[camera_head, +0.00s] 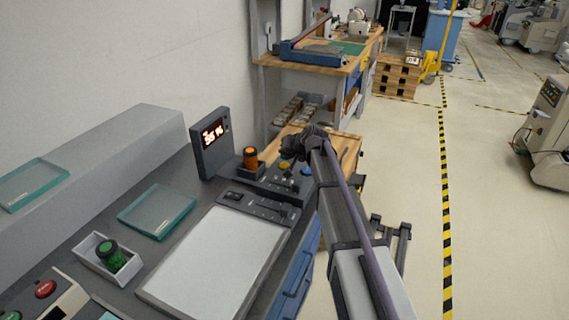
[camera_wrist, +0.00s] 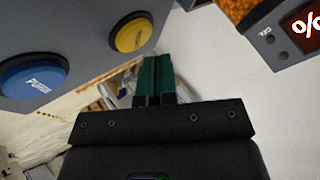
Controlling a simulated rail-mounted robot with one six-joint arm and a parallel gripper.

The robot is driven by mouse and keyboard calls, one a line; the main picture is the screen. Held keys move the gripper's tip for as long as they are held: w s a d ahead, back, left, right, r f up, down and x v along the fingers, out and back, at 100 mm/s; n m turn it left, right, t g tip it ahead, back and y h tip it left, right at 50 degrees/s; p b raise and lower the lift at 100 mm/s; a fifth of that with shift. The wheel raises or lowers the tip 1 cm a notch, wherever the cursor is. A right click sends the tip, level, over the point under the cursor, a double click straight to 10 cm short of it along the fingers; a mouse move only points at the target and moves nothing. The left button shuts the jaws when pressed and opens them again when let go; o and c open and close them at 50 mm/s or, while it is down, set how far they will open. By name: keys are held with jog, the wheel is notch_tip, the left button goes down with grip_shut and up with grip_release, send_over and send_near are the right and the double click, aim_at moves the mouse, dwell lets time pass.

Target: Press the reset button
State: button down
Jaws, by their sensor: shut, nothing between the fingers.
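A yellow button (camera_wrist: 131,35) sits on the grey control panel (camera_wrist: 85,25) in the wrist view; its lettering is too small to read. A blue button (camera_wrist: 33,80), whose label looks like "PURGE", is beside it. In the head view the yellow button (camera_head: 285,165) and blue button (camera_head: 306,171) are at the far end of the bench. My gripper (camera_wrist: 154,62) is shut and empty, its green fingertips just beside the yellow button in the picture. Whether they touch it I cannot tell. In the head view my gripper (camera_head: 290,150) is over the panel.
A display (camera_head: 212,143) with glowing digits stands left of the panel, with an orange cylinder (camera_head: 250,158) nearby. A white plate (camera_head: 215,255), glass trays (camera_head: 157,210) and a green-capped jar (camera_head: 111,256) are on the bench. Open floor lies to the right.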

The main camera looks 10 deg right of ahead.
aim_at(286, 164)
notch_tip(286, 164, up, 5)
jog(key=p, duration=0.5)
dwell(0.7)
jog(key=s+f+n+g+h+p, duration=0.2)
jog(key=s+g, duration=0.5)
jog(key=s, duration=2.9)
jog(key=h+p, duration=0.1)
jog(key=h, duration=0.1)
jog(key=shift+s+a+f+n+g+h, duration=0.15)
jog(key=shift+a+f+n+g+h, duration=0.1)
jog(key=shift+n+g+h, duration=0.15)
